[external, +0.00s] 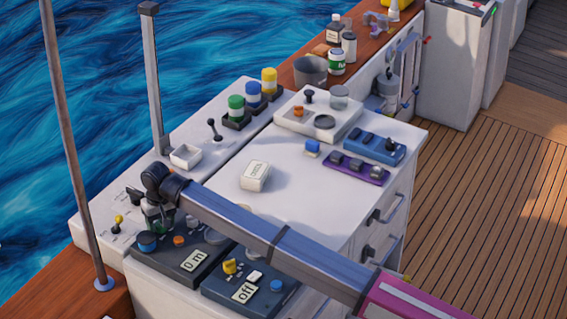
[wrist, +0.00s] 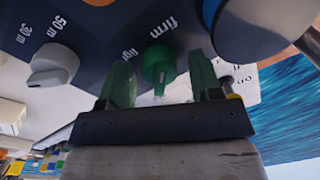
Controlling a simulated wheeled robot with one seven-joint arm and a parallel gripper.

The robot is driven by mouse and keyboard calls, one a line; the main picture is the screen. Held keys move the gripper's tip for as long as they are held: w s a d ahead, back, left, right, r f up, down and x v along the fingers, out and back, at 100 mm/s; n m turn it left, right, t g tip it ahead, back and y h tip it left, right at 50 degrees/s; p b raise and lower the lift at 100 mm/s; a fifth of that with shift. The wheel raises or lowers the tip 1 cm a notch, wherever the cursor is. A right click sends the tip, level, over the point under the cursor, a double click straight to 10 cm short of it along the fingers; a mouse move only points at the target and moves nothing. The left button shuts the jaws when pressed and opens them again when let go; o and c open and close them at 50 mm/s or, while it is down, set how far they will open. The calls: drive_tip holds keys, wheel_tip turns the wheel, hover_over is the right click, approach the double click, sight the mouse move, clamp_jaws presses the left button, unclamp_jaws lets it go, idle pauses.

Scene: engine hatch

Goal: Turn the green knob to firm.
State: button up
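The green knob (wrist: 158,68) shows in the middle of the wrist view, on a dark panel (wrist: 100,22). The label "firm" stands above it in the picture, and a partly hidden label that looks like "light" stands to its upper left. My gripper (wrist: 161,62) is open, with one green-tinted finger on each side of the knob. Gaps show between the fingers and the knob, so I see no grip on it. In the external view my gripper (external: 157,212) is over the rear left of the front dark panel (external: 180,270), and my wrist and arm cover much of that spot.
In the wrist view a white knob (wrist: 53,65) marked 30 m and 50 m lies to the left, and a large blue knob (wrist: 245,22) stands close at the upper right. In the external view a yellow-topped lever (external: 118,222) is left of my gripper. The middle countertop (external: 300,190) is mostly clear.

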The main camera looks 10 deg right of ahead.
idle(0.3)
wheel_tip(320, 180, up, 11)
drive_tip(key=shift+d+f, duration=0.15)
drive_tip(key=shift+d, duration=0.15)
drive_tip(key=shift+w, duration=0.1)
idle(0.5)
